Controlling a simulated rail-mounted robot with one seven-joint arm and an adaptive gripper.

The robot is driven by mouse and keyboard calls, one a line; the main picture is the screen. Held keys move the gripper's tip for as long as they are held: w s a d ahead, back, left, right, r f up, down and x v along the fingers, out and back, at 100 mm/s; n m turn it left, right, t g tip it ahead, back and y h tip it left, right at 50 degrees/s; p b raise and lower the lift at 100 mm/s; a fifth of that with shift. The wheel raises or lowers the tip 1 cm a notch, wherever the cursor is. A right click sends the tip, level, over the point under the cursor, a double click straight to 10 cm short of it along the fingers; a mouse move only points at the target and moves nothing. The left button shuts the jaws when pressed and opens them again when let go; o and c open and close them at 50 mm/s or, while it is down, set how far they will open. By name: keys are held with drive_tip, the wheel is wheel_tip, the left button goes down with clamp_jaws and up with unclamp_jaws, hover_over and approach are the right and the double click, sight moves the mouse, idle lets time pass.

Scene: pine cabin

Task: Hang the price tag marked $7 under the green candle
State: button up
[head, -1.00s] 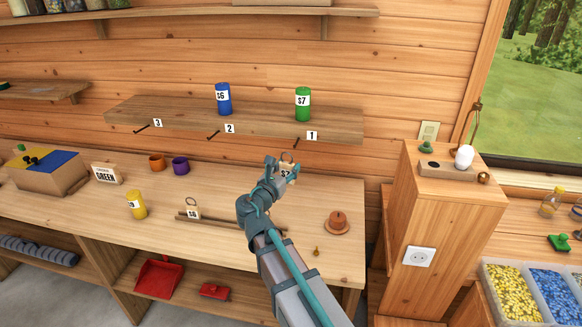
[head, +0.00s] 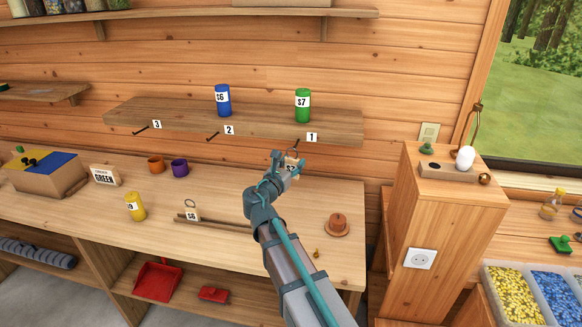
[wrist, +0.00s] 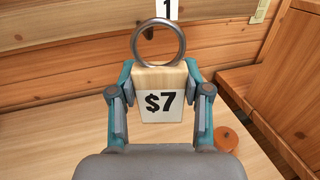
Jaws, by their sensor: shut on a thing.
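The green candle (head: 303,105), labelled $7, stands on the wall shelf (head: 250,121) above the hook (head: 296,142) by number 1. My gripper (head: 283,163) is just below that hook and is shut on the $7 price tag (head: 291,167). In the wrist view the wooden $7 tag (wrist: 161,92) sits between the fingers, with its metal ring (wrist: 158,42) upright above it. The hook shows partly through the ring there; I cannot tell whether they touch.
The blue candle (head: 223,100) stands on the shelf above hook 2. On the bench are a yellow candle (head: 135,207), the $6 tag (head: 192,213), a rod (head: 220,222) and a brown round object (head: 337,226). A wooden cabinet (head: 440,210) stands to the right.

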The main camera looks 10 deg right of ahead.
drive_tip(key=w+d+f+b, duration=0.1)
drive_tip(key=w+d, duration=0.1)
drive_tip(key=w, duration=0.5)
drive_tip(key=shift+d+f, duration=0.25)
drive_tip(key=shift+d, duration=0.1)
idle(0.6)
drive_tip(key=shift+w, duration=0.1)
idle(0.5)
drive_tip(key=o, duration=1)
